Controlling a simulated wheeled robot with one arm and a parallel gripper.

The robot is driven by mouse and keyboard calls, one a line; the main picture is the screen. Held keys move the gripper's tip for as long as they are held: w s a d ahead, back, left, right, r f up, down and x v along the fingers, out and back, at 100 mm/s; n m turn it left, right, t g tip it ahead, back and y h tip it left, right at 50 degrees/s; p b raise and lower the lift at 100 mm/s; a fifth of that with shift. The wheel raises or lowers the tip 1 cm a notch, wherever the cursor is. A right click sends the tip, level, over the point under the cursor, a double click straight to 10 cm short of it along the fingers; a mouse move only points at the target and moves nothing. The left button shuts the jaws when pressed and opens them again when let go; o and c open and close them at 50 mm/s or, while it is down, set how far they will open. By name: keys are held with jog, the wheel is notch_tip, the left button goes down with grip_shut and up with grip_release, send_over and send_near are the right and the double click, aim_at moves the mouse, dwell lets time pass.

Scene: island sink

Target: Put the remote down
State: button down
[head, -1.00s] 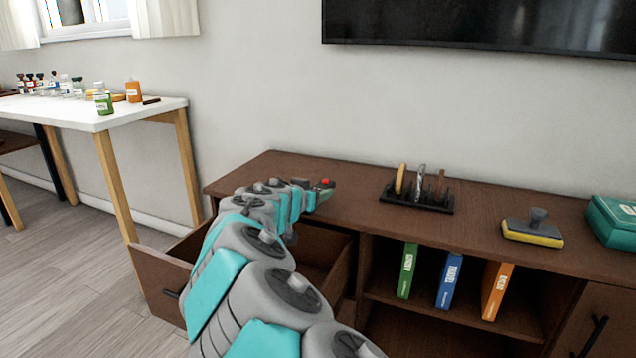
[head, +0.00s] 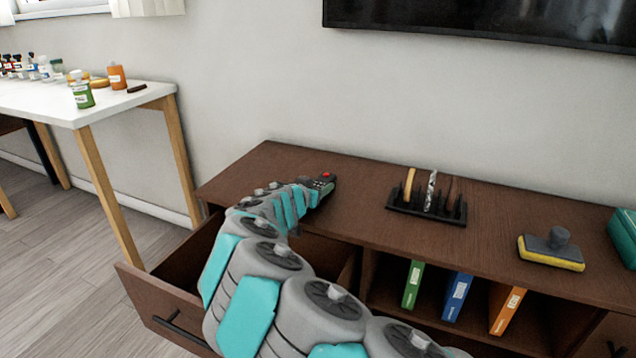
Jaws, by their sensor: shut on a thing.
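The remote (head: 323,183) is dark with a red button at its far end. It shows at the end of my arm, over the left part of the brown cabinet top (head: 270,160). My gripper (head: 312,190) is shut on the remote. The fingers are small and mostly hidden by my arm. The remote is low over the top; I cannot tell whether it touches the surface.
An open drawer (head: 160,308) juts out below my arm. A black rack (head: 426,205) with upright items and a yellow-grey scrubber (head: 551,250) stand to the right. A teal box (head: 625,236) is at the far right. Cabinet top between remote and rack is clear.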

jog(key=shift+f, duration=0.55)
jog(key=shift+c, duration=0.9)
grip_release()
jog(key=shift+r, duration=0.1)
jog(key=shift+r+p, duration=0.15)
jog(key=shift+p, duration=0.7)
